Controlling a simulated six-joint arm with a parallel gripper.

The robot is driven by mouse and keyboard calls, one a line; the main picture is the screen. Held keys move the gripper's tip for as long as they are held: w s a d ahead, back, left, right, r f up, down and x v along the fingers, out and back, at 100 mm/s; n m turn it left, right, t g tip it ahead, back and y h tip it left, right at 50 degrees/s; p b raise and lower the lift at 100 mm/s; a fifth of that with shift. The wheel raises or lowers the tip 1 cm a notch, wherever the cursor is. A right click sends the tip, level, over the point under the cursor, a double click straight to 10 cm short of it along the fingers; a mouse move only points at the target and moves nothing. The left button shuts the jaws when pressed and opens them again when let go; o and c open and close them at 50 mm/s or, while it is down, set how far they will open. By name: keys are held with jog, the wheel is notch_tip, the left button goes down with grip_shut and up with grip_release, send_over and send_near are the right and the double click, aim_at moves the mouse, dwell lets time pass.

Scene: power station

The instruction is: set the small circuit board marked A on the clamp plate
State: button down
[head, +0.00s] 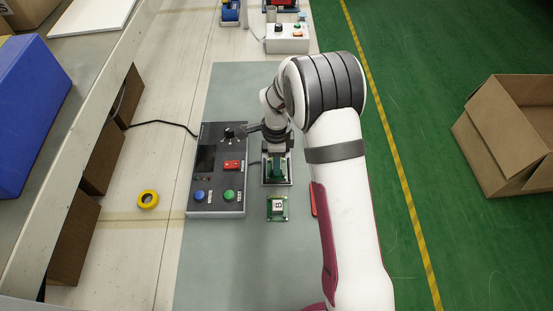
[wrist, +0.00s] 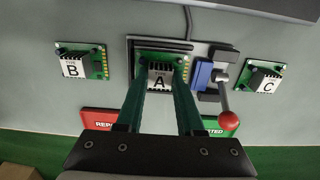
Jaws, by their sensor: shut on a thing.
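The small green board marked A (wrist: 160,82) shows in the wrist view between the green fingertips of my gripper (wrist: 162,70), which is shut on it. It lies over the clamp plate (wrist: 134,50); I cannot tell whether it rests on the plate or hangs just above. The clamp has a blue block (wrist: 203,74) and a lever with a red knob (wrist: 226,118) at its right. In the head view my gripper (head: 277,170) points down over the clamp plate (head: 277,184), and board A is largely hidden there.
Board B (wrist: 77,64) and board C (wrist: 264,80) lie on the grey mat either side of the clamp. A red marked area (wrist: 98,119) and a green one (wrist: 220,123) are nearer. A control box (head: 218,170) stands left of the clamp. A yellow tape roll (head: 147,199) lies further left.

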jog(key=shift+f, duration=0.1)
jog(key=shift+c, duration=2.3)
grip_release()
notch_tip(320, 180, up, 16)
jog(key=s+d+r+n, duration=0.2)
jog(key=s+r+n, duration=0.1)
jog(key=s, duration=0.4)
jog(key=s+d+r+n, duration=0.2)
jog(key=s+r, duration=0.1)
jog(key=s, duration=0.3)
jog(key=s+d+f+n+y, duration=0.1)
jog(key=s+n, duration=0.6)
jog(key=s, duration=0.9)
jog(key=shift+s+d+f+y, duration=0.3)
jog(key=shift+s+f+y, duration=0.1)
jog(key=shift+f, duration=0.2)
